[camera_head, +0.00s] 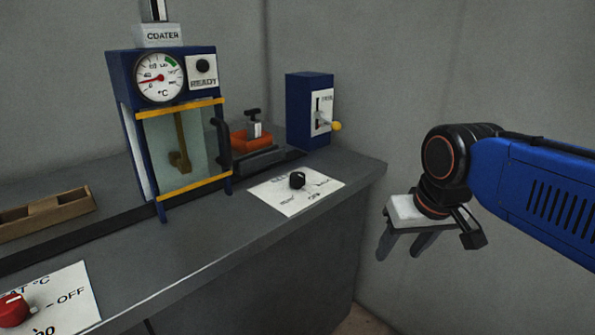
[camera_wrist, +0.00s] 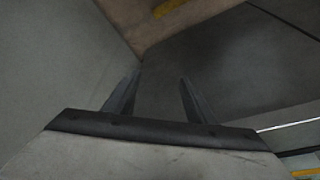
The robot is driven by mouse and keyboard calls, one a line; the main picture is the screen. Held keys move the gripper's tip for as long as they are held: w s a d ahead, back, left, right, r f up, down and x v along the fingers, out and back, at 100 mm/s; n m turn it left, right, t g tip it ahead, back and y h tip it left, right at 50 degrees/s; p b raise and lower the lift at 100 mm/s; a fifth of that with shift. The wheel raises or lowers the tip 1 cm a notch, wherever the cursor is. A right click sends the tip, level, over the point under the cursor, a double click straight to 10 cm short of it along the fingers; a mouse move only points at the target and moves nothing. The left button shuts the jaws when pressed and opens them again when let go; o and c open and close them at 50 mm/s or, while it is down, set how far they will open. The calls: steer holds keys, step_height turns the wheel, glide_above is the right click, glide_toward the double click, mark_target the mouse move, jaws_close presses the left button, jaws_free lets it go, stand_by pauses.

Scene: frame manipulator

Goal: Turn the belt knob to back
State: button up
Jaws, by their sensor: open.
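The belt knob (camera_head: 297,180) is a small black knob on a white label plate (camera_head: 318,193) with dark lettering, on the grey bench top near its front right edge. The lettering is too small to read surely, so I cannot tell which mark the knob points to. My gripper (camera_head: 405,245) hangs to the right of the bench, apart from the knob, with its fingers pointing down. In the wrist view my gripper (camera_wrist: 160,95) shows two separated fingers with nothing between them. The knob cannot be made out in the wrist view.
A blue coater cabinet (camera_head: 112,80) with a gauge and glass door stands left of the knob. An orange block (camera_head: 250,140) and a blue lever box (camera_head: 300,105) stand behind it. A red knob (camera_head: 12,309) is at lower left. The bench's right edge (camera_head: 375,172) lies between knob and gripper.

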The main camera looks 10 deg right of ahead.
steer(key=w+a+r+g, duration=0.1)
steer(key=w+a+r, duration=0.3)
steer(key=w+r, duration=0.35)
steer(key=w+a+r+g, duration=0.1)
steer(key=w+a+r, duration=0.3)
steer(key=w+r, duration=0.4)
step_height(320, 180, up, 8)
steer(key=m+g, duration=0.2)
glide_above(297, 174)
step_height(297, 174, down, 17)
steer(key=shift+r, duration=0.1)
steer(key=c, duration=1)
